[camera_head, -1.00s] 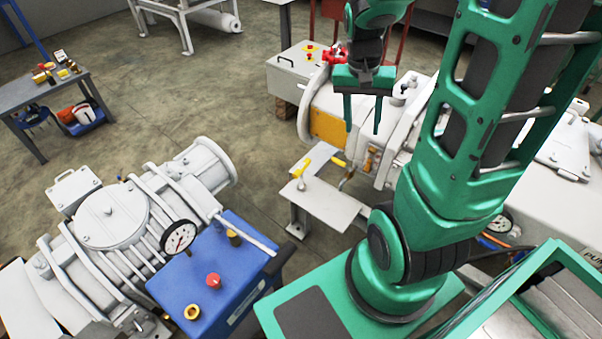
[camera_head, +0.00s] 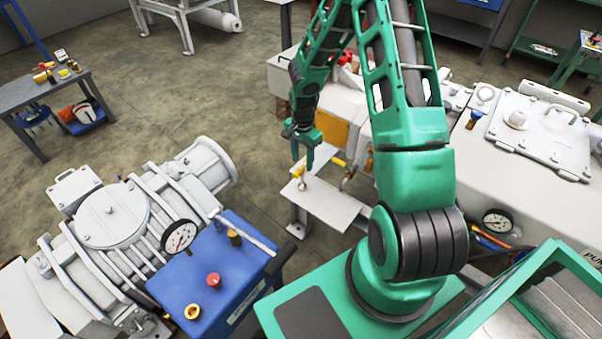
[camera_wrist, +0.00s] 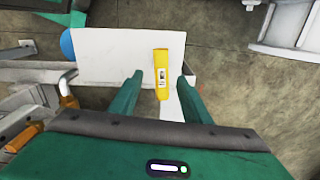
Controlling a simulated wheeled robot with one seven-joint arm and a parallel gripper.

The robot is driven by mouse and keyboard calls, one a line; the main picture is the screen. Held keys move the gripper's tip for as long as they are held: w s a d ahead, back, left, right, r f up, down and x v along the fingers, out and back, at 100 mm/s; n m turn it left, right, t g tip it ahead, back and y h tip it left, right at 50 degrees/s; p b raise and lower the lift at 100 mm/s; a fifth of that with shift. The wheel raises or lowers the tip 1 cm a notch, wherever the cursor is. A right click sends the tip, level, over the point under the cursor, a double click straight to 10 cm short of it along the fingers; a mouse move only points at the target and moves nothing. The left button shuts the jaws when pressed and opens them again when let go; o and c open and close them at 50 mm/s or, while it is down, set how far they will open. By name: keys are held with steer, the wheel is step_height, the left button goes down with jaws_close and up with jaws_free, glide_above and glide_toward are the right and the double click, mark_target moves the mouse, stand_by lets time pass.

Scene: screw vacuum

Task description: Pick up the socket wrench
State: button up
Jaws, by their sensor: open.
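The socket wrench (camera_head: 299,173) has a yellow handle and a metal end. It is on the white plate (camera_head: 331,204) beside the far machine, partly hidden by my gripper in the head view. In the wrist view its yellow handle (camera_wrist: 161,67) points up and down the picture, between my two fingers. My gripper (camera_head: 302,162) is open and empty, over the wrench with its fingers pointing down. The exact gap between fingertips and wrench cannot be told.
The far machine with an orange panel (camera_head: 332,128) stands right behind the plate. A blue box (camera_head: 222,275) with a red button and the near white machine (camera_head: 110,215) stand at front left. A tool table (camera_head: 55,90) is at far left. Open floor lies between.

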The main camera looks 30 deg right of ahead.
mark_target(302, 166)
step_height(302, 166, down, 5)
steer(key=shift+w+a+f, duration=0.1)
steer(key=shift+f, duration=0.05)
steer(key=shift+w+d+f, duration=0.1)
steer(key=shift+f, duration=1.4)
steer(key=shift+w+d+f, duration=0.1)
steer(key=shift+f, duration=1.35)
jaws_close()
